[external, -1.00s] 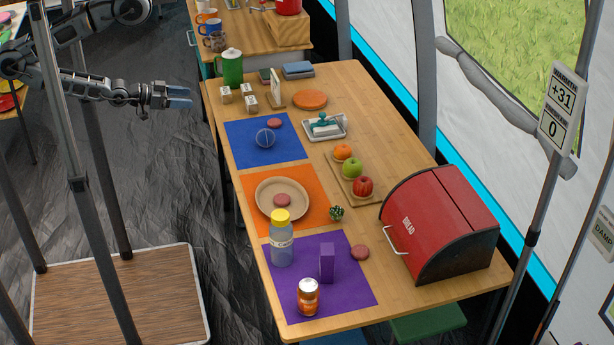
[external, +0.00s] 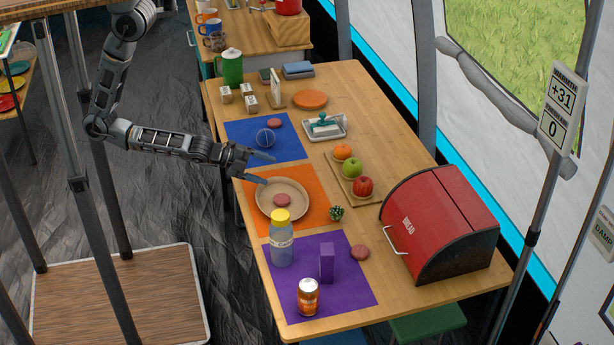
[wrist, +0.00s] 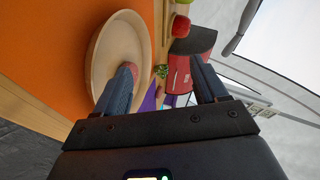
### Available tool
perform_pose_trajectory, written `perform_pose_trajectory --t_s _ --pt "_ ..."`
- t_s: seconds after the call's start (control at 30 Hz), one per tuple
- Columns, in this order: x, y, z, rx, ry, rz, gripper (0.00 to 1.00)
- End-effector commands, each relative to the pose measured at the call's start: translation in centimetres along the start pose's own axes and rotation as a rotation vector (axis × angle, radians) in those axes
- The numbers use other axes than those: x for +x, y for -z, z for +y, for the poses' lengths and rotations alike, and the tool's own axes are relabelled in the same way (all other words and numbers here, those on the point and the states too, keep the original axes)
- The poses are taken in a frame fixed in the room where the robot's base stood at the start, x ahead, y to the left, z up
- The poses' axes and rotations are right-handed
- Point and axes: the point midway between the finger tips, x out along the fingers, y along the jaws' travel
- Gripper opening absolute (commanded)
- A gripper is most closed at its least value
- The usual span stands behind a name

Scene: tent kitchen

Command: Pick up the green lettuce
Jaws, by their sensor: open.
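The green lettuce (external: 337,213) is a small leafy clump on the bare wood table, right of the orange mat. In the wrist view the lettuce (wrist: 162,71) shows past the plate's rim, between the two fingers in the picture but some way beyond them. My gripper (external: 263,168) is open and empty, above the far edge of the orange mat and the plate, left of and behind the lettuce. It also shows in the wrist view (wrist: 162,68) with its fingers well apart.
A beige plate (external: 263,207) with a reddish patty (external: 282,200) lies on the orange mat (external: 314,183). A yellow-capped bottle (external: 282,246), a fruit board (external: 340,182) and a red bread box (external: 430,220) surround the lettuce. A second patty (external: 360,252) lies nearer the camera.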

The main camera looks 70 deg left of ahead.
Motion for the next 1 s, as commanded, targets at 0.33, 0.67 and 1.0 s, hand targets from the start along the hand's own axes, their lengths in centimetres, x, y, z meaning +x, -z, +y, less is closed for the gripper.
perform_pose_trajectory --t_s 0.33,0.67,1.0 --pt "11.2 7.5 -1.6 0.525 0.030 0.011 0.72" --pt "16.6 13.1 0.3 1.327 -0.093 -0.155 0.72" --pt "16.4 15.1 1.8 1.747 -0.212 -0.250 0.72"
